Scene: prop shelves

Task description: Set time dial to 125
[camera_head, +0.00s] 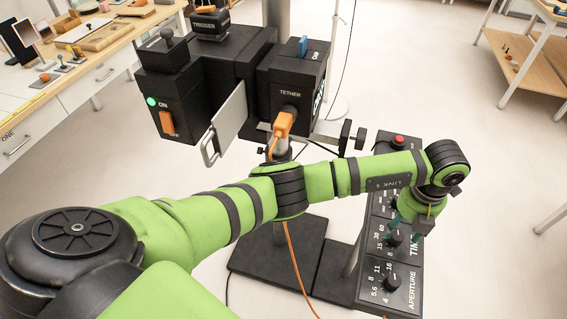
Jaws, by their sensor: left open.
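The time dial (393,239) is a black knob on the black control panel (365,292), beside the partly covered label "TIM". Numbers such as 15, 30 and 60 show around its left side; its exact setting is too small to read. My left gripper (404,229) hangs over the panel at the time dial, its teal fingertips pointing down and apart. It covers the dial's upper right surroundings. I cannot tell whether a fingertip touches the knob. My right gripper is not in view.
The aperture dial (392,280) is just below the time dial. A red button (398,141) is at the panel's top. A black camera device (290,85) with an orange tether plug (284,122) stands behind my arm. A cluttered table (100,60) is at the upper left.

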